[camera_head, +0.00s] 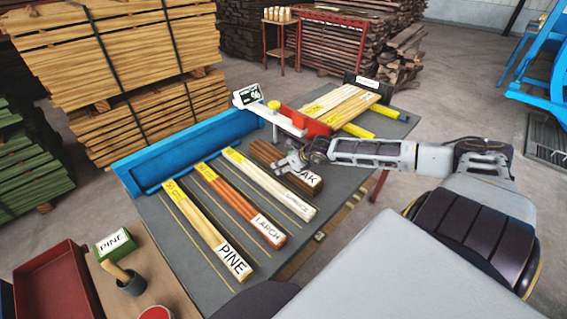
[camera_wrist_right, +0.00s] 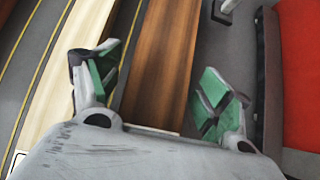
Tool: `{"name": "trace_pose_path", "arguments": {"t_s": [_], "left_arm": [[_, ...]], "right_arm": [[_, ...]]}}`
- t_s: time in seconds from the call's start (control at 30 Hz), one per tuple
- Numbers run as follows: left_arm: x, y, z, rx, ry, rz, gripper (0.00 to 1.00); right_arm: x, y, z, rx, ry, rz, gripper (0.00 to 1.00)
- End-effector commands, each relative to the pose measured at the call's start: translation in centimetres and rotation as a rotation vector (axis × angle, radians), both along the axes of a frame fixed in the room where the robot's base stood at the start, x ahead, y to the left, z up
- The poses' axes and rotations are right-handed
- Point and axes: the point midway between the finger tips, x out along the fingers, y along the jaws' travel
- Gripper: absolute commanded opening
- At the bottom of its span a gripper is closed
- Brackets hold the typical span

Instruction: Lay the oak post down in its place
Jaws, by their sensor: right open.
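The oak post (camera_head: 266,153) is a dark brown beam with a white OAK label on its near end. It lies flat on the grey table (camera_head: 172,222), to the right of the pale spruce post (camera_head: 262,179). My right gripper (camera_head: 291,162) is over the oak post near its labelled end and covers part of it. In the right wrist view the oak post (camera_wrist_right: 160,60) runs between the two open green-padded fingers (camera_wrist_right: 160,80), with a gap visible on each side. I cannot tell how far below the fingertips it is. My left gripper is not in view.
Larch (camera_head: 240,204) and pine (camera_head: 208,232) posts lie further left, with thin yellow lines between the posts. A blue trough (camera_head: 190,150) runs along the table's far left edge. A red and white device (camera_head: 300,120) and several pale posts (camera_head: 342,105) are beyond the oak post.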

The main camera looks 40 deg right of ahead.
Motion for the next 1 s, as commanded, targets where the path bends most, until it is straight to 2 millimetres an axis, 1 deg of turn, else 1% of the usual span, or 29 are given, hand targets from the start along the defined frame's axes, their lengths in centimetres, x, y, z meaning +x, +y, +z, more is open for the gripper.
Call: {"name": "trace_pose_path", "arguments": {"t_s": [0.33, 0.6, 0.77, 0.97, 1.0], "left_arm": [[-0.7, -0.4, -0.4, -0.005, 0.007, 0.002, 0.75], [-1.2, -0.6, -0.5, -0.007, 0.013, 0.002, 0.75], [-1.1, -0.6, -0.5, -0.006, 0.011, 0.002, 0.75], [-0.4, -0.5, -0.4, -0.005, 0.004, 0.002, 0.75], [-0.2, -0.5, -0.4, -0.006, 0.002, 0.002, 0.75]], "right_arm": [[0.9, 0.2, -0.9, 0.003, 0.000, 0.000, 0.79], [1.1, 0.3, -1.1, 0.001, 0.001, 0.002, 0.79], [1.1, 0.3, -1.1, 0.001, 0.001, 0.002, 0.79], [1.1, 0.3, -1.1, 0.001, 0.001, 0.001, 0.79], [1.1, 0.3, -1.1, 0.001, 0.001, 0.001, 0.73]]}}
